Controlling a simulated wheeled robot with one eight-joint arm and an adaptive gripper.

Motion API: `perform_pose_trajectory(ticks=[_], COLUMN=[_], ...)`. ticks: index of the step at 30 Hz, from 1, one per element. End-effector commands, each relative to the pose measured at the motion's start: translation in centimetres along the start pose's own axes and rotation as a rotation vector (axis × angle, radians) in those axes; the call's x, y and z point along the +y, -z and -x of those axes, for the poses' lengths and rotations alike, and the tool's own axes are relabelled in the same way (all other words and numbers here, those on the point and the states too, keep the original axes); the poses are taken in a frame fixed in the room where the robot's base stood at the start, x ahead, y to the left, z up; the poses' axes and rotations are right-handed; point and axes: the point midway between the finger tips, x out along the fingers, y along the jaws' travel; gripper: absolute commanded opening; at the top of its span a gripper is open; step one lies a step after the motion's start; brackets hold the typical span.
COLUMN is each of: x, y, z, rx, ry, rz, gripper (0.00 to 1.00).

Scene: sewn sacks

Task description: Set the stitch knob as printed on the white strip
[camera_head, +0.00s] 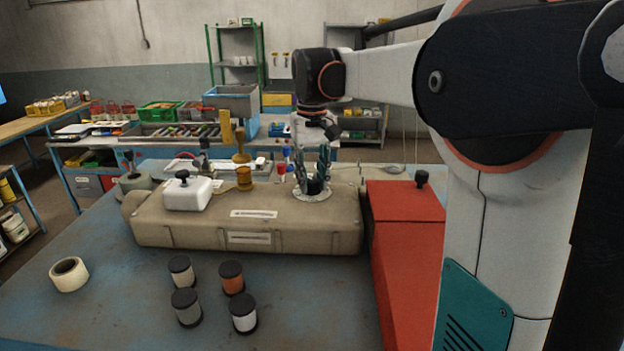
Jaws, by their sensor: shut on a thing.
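A beige sewing machine (205,225) lies along the blue bench. The stitch knob (313,187) is a dark knob on a pale round dial (299,195) at the right part of its top. My gripper (314,180) points down from above and is shut on the knob. Its fingers hide most of the knob, so its pointer cannot be made out. A white strip (253,213) is on the machine's upper front, and a second pale strip (249,238) is on its front face. The print on both is too small to read.
Several dark-capped spools, one of them orange (232,278), stand in front of the machine. A tape roll (69,274) lies at left. A red box (405,240) stands close at right. A white block with a black knob (187,194) and a brass post (243,178) rise from the machine.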

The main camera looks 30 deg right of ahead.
Motion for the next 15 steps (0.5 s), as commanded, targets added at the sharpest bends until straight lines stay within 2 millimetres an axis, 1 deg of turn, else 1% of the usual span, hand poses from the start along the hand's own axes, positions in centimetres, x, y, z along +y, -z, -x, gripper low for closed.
perform_pose_trajectory(ticks=[15], x=[0.00], y=[0.03], z=[-0.01], rx=[0.001], ry=[0.000], rz=[-0.490], gripper=[0.04])
